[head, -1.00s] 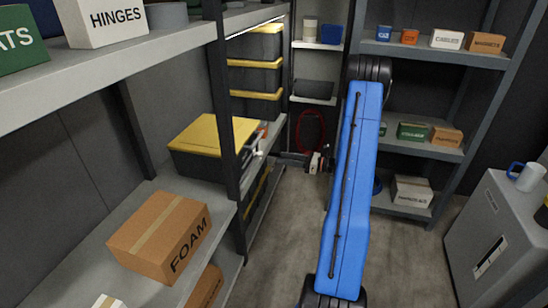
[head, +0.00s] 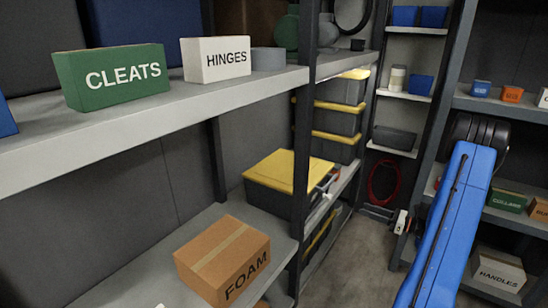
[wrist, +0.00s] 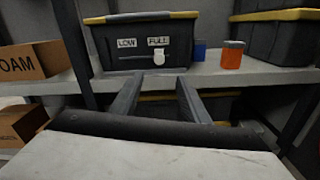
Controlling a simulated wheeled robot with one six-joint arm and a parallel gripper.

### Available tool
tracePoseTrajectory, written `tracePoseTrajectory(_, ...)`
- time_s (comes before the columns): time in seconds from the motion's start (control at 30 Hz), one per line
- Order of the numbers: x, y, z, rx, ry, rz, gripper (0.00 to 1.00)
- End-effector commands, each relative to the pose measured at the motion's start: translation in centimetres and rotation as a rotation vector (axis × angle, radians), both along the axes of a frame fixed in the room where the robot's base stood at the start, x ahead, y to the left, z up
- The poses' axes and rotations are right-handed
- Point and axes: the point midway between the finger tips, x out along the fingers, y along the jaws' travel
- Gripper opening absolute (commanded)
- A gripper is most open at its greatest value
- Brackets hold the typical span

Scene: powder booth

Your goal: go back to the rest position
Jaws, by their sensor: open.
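My blue arm (head: 445,230) reaches down the right side of the head view. My gripper (head: 378,213) shows small and dark beyond it, low in the aisle to the right of the shelf with the yellow-lidded bin (head: 290,168). In the wrist view my gripper (wrist: 157,92) has its two fingers apart with nothing between them. The fingers appear apart from the bin and shelf.
On the left shelving are a FOAM box (head: 225,255), a CLEATS box (head: 112,77) and a HINGES box (head: 217,59). An orange jar (wrist: 232,55) and a blue item (wrist: 200,50) sit beside the bin. A dark rack post (head: 303,150) stands near. Floor (head: 350,260) shows clear in the aisle.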

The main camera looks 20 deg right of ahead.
Motion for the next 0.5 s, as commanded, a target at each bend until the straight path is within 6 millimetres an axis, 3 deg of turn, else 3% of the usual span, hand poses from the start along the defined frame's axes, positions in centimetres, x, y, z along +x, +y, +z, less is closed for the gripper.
tracePoseTrajectory(0.13, 0.1, 0.7, 0.6, -0.015, -0.002, 0.017, 0.42)
tracePoseTrajectory(0.23, 0.3, 2.7, 1.9, -0.059, -0.004, 0.067, 0.42)
tracePoseTrajectory(0.5, -0.3, 11.9, 7.2, -0.274, -0.027, 0.299, 0.42)
